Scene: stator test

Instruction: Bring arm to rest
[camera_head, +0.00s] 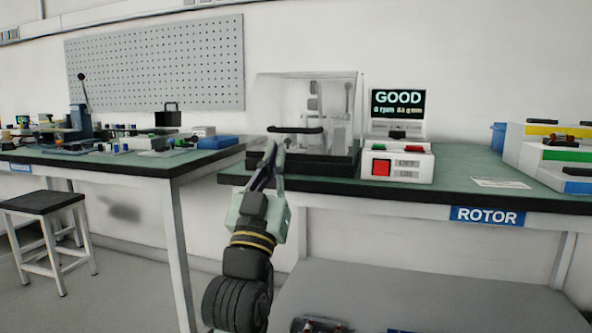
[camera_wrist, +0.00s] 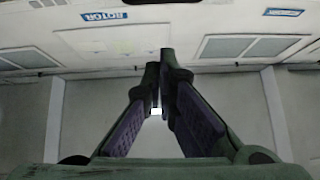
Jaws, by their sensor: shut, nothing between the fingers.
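My gripper (camera_head: 268,160) is raised in front of the left end of the rotor bench (camera_head: 420,186) in the head view. Its fingers point up and meet at the tips, with nothing between them. In the wrist view the fingertips (camera_wrist: 160,78) are also together and empty, with wall, floor and bench-like surfaces beyond. My arm reaches up from the bottom of the head view. Behind the gripper, a clear-covered test box (camera_head: 305,110) with a dark handle stands on the bench; the gripper overlaps its lower left in the picture, and I cannot tell the gap.
A control unit (camera_head: 397,165) with a red button and a screen (camera_head: 398,103) reading GOOD stands right of the box. Colored bins (camera_head: 562,150) are at the far right. A cluttered workbench (camera_head: 100,160) and a stool (camera_head: 42,203) are at left. Floor between the benches is clear.

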